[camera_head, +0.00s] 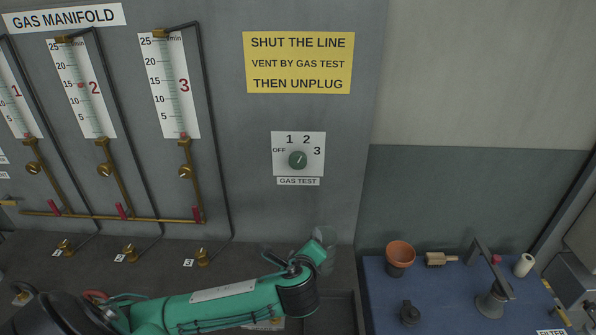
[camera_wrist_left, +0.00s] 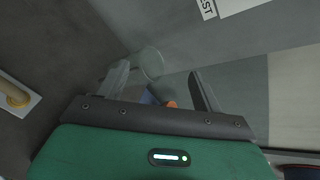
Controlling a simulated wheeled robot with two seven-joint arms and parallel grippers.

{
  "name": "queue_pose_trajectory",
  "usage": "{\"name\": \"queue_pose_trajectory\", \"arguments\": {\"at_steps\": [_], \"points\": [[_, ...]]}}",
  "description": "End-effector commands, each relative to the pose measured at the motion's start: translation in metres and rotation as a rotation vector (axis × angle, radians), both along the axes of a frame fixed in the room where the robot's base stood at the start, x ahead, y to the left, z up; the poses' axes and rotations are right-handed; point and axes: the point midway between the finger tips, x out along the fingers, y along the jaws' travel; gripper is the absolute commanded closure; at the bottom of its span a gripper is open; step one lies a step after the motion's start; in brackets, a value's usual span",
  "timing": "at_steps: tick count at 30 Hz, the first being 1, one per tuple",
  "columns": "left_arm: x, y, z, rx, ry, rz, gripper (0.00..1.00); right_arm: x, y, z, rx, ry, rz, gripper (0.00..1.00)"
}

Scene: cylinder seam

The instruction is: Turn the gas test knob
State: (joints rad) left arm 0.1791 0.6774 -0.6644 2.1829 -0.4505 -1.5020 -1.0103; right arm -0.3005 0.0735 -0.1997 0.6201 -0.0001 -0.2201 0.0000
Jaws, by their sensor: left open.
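The knob itself is out of the wrist view. My right gripper is not in view.
A yellow sign (camera_head: 298,63) hangs above the knob. Gauges with brass valves (camera_head: 104,170) and dark hoses fill the left. A blue table (camera_head: 378,300) at right holds a terracotta pot (camera_head: 400,257), a brush (camera_head: 440,259) and other items. The wall around the knob is clear.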

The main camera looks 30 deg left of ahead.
Motion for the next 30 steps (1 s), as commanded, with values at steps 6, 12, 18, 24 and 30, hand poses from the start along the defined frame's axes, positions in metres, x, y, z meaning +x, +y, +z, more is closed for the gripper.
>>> {"name": "queue_pose_trajectory", "arguments": {"at_steps": [6,12,18,24,30], "points": [[0.033,0.037,0.081,0.494,-0.05,-0.076,0.32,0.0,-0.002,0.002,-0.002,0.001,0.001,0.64],[0.041,0.054,0.116,0.714,-0.052,-0.076,0.32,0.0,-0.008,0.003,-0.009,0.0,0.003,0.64],[0.051,0.062,0.122,0.748,-0.049,-0.073,0.32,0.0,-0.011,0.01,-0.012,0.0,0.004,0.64],[0.08,0.08,0.125,0.746,-0.049,-0.072,0.32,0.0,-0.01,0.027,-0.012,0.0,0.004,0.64],[0.113,0.1,0.124,0.743,-0.048,-0.072,0.32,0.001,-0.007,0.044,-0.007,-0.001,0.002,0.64]]}}
